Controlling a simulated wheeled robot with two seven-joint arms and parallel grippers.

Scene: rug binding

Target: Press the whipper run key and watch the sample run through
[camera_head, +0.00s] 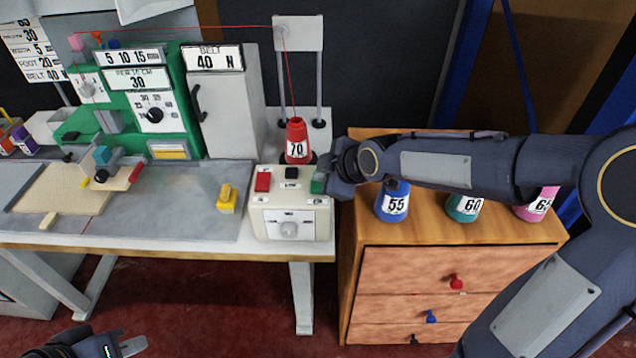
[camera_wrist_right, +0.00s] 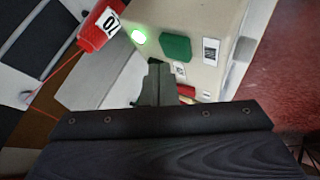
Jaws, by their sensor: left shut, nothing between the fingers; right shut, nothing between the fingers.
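A cream control box (camera_head: 290,218) on the table has a red key (camera_head: 263,182), a black key (camera_head: 292,173) and a green key (camera_head: 317,184) on top. The green key also shows in the right wrist view (camera_wrist_right: 175,48), near a lamp (camera_wrist_right: 138,36) glowing green. My right gripper (camera_head: 335,178) is shut beside the green key; its shut fingers (camera_wrist_right: 157,68) show close to the key, and I cannot tell whether they touch it. A tan sample (camera_head: 60,193) lies on the grey plate at left. My left gripper (camera_head: 128,346) is shut and empty, low at the picture's bottom left.
A red cone marked 70 (camera_head: 297,142) stands behind the box, its thread running up over a stand. A green machine (camera_head: 150,90) and a grey cabinet (camera_head: 230,105) stand behind. Cones 55 (camera_head: 392,205) and 60 (camera_head: 464,207) stand on the wooden drawers (camera_head: 450,260) below my right arm.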

